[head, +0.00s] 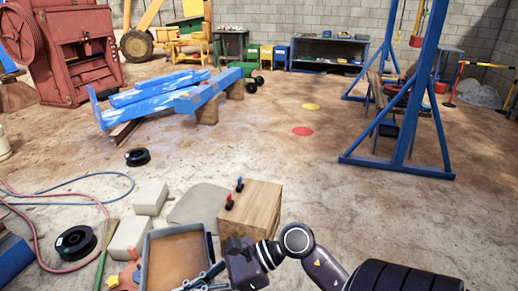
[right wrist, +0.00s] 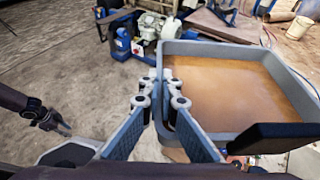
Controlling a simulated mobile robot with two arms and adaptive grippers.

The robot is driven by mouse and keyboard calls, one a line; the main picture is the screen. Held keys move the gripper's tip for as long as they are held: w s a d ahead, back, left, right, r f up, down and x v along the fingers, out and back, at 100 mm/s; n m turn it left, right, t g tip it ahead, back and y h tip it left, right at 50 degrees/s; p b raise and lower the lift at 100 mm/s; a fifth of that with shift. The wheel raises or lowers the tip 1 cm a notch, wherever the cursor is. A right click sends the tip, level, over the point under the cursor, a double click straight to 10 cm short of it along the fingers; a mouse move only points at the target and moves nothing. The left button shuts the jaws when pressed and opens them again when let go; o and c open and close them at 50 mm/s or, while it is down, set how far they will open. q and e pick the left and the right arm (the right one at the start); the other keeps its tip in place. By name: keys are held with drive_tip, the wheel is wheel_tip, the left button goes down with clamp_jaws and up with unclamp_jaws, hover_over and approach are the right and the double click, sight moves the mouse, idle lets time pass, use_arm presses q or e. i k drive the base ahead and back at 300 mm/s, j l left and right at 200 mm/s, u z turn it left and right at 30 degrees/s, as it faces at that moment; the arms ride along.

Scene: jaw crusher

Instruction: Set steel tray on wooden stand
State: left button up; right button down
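The steel tray (head: 147,262) is a grey, shallow, rectangular pan with a brown inner floor, at the bottom of the head view. It fills the right of the right wrist view (right wrist: 225,47). My right gripper (right wrist: 163,78) is shut on its near side wall, one finger on each side of the rim. I cannot tell whether the tray is clear of the ground. The wooden stand (head: 262,207) is a light wooden block just right of the tray, with small red and blue pieces on top. A dark gripper, seemingly my left (right wrist: 58,124), shows at the left; its fingers are unclear.
Pale blocks (head: 151,197) and a flat grey slab (head: 200,203) lie behind the tray. A black spool (head: 75,242) and hoses lie at left. Blue beams (head: 165,95) and a blue frame (head: 415,95) stand farther back.

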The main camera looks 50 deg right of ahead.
sight(258, 205)
drive_tip(key=i+l+z, duration=0.1)
drive_tip(key=i+l, duration=0.15)
drive_tip(key=l, duration=0.3)
drive_tip(key=i+l+z, duration=0.1)
drive_tip(key=i+l, duration=0.15)
drive_tip(key=l, duration=0.3)
drive_tip(key=i+l+z, duration=0.1)
drive_tip(key=i+l, duration=0.2)
drive_tip(key=l, duration=0.25)
drive_tip(key=i+l+z, duration=0.1)
drive_tip(key=i+l, duration=0.2)
drive_tip(key=l, duration=0.2)
drive_tip(key=i+l+z, duration=0.1)
drive_tip(key=i+l, duration=0.2)
drive_tip(key=l, duration=0.2)
